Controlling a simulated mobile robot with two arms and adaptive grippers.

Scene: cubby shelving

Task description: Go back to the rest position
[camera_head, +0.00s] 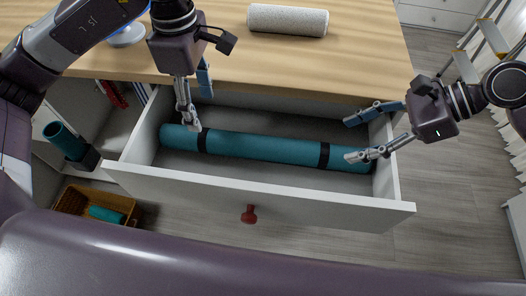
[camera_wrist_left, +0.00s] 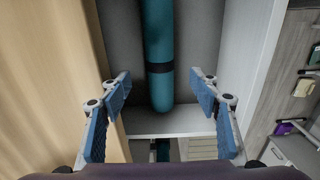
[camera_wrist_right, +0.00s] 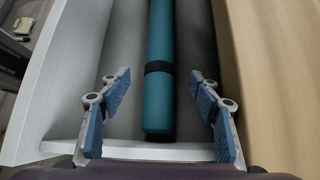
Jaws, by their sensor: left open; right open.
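My left gripper (camera_head: 196,102) is open above the left end of the open white drawer (camera_head: 290,189). My right gripper (camera_head: 360,138) is open at the drawer's right end. A teal rolled mat (camera_head: 262,147) with two dark bands lies lengthwise in the drawer, apart from both grippers' fingers as far as I can tell. In the left wrist view the mat (camera_wrist_left: 158,55) runs away from between the open blue-padded fingers (camera_wrist_left: 160,105). In the right wrist view the mat (camera_wrist_right: 159,100) ends between the open fingers (camera_wrist_right: 160,105).
A white roll (camera_head: 287,20) lies on the wooden top (camera_head: 350,60). A red knob (camera_head: 249,214) sticks out of the drawer front. A wicker basket (camera_head: 72,202) and another teal roll (camera_head: 66,140) are at the lower left. A ladder (camera_head: 480,45) stands at the right.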

